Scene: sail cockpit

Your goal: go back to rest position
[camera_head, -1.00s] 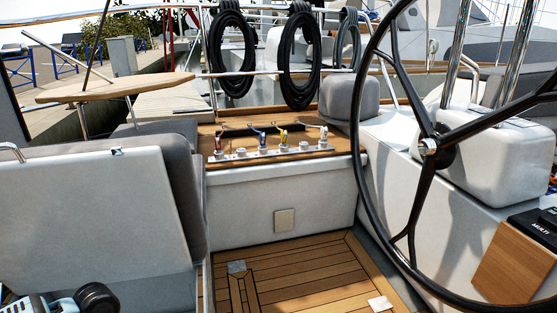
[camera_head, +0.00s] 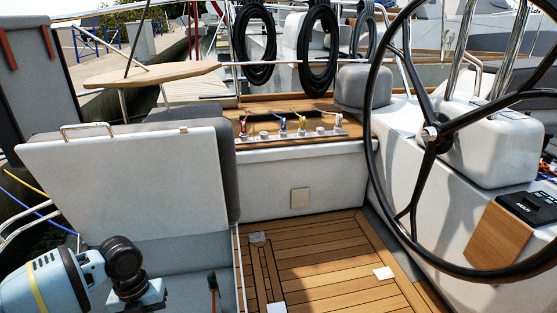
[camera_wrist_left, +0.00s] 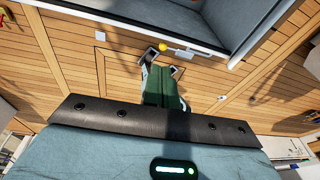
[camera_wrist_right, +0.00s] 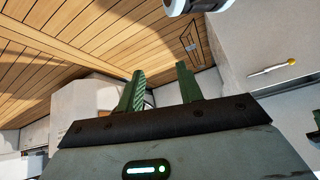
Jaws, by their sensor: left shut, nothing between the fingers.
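My left gripper (camera_wrist_left: 162,62) shows in the left wrist view, its green fingers close together with nothing held. It is over the teak floor (camera_wrist_left: 70,60), and a small yellow ball-like end (camera_wrist_left: 165,46) appears near its fingertips; I cannot tell whether they touch. My right gripper (camera_wrist_right: 160,74) shows in the right wrist view with its green fingers apart and nothing between them. In the head view part of my left arm is at the lower left; neither gripper can be made out there.
The black steering wheel (camera_head: 371,120) and its white pedestal (camera_head: 495,150) stand at right. A raised white panel (camera_head: 125,185) is at left. A thin yellow-ended stick (camera_wrist_right: 272,68) lies on a pale surface.

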